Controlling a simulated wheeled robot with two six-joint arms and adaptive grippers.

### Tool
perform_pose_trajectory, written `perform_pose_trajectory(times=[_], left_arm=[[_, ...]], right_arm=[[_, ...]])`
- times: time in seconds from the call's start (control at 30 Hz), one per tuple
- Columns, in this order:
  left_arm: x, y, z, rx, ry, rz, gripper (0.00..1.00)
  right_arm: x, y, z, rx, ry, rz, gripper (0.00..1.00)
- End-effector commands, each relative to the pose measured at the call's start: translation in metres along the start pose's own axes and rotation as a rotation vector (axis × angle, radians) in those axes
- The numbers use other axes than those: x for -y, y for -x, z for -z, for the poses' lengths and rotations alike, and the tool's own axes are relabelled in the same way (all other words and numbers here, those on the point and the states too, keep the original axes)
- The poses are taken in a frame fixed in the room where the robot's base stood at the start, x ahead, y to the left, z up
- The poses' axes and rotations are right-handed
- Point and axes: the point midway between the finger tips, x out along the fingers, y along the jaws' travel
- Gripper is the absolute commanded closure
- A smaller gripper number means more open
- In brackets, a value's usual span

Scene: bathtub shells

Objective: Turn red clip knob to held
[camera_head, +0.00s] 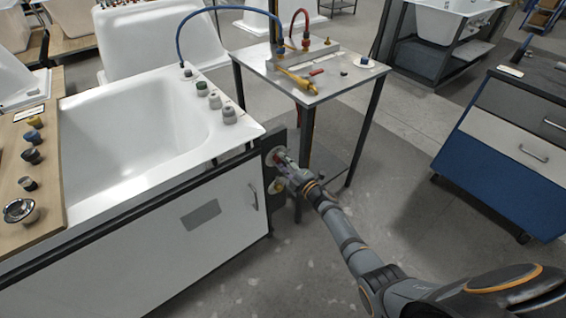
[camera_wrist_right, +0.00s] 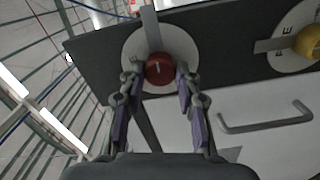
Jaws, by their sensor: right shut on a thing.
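The red clip knob (camera_wrist_right: 159,68) sits on a pale round dial (camera_wrist_right: 185,46) on a dark panel. A short light mark on the knob points roughly up in the right wrist view. A grey bar (camera_wrist_right: 151,28) reaches up from behind the knob. My right gripper (camera_wrist_right: 158,76) has a finger on each side of the knob and is shut on it. In the head view the right gripper (camera_head: 283,160) is at the panel at the tub's right end and partly hides the knob. My left gripper is not in view.
A yellow knob (camera_wrist_right: 308,42) on its own lettered dial is beside the red one, with a grey bar at its left. A metal handle (camera_wrist_right: 265,118) is below. A metal table (camera_head: 330,75) with hoses stands behind the panel. The floor at right is clear before a blue cabinet (camera_head: 495,185).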

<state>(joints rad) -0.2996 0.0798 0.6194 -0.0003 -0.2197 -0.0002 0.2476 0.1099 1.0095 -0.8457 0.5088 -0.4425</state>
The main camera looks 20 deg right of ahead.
Motion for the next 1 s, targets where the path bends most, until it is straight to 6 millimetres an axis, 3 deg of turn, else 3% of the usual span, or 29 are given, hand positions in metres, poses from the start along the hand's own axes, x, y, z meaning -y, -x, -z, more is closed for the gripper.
perform_pose_trajectory(times=[0.37,0.4,0.57,0.87,1.0], left_arm=[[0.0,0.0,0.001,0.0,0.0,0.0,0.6],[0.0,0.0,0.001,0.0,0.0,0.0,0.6],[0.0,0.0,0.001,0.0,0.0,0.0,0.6],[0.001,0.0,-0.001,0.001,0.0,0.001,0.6],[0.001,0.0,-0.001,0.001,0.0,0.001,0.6]], right_arm=[[0.002,0.001,0.0,0.001,-0.006,0.002,0.99],[0.002,0.001,0.0,0.001,-0.006,0.002,0.65],[0.001,0.001,0.0,0.001,-0.005,0.002,0.44],[0.001,0.002,0.0,0.001,-0.004,0.001,0.44],[0.002,0.02,-0.001,0.002,-0.001,0.003,0.44]])
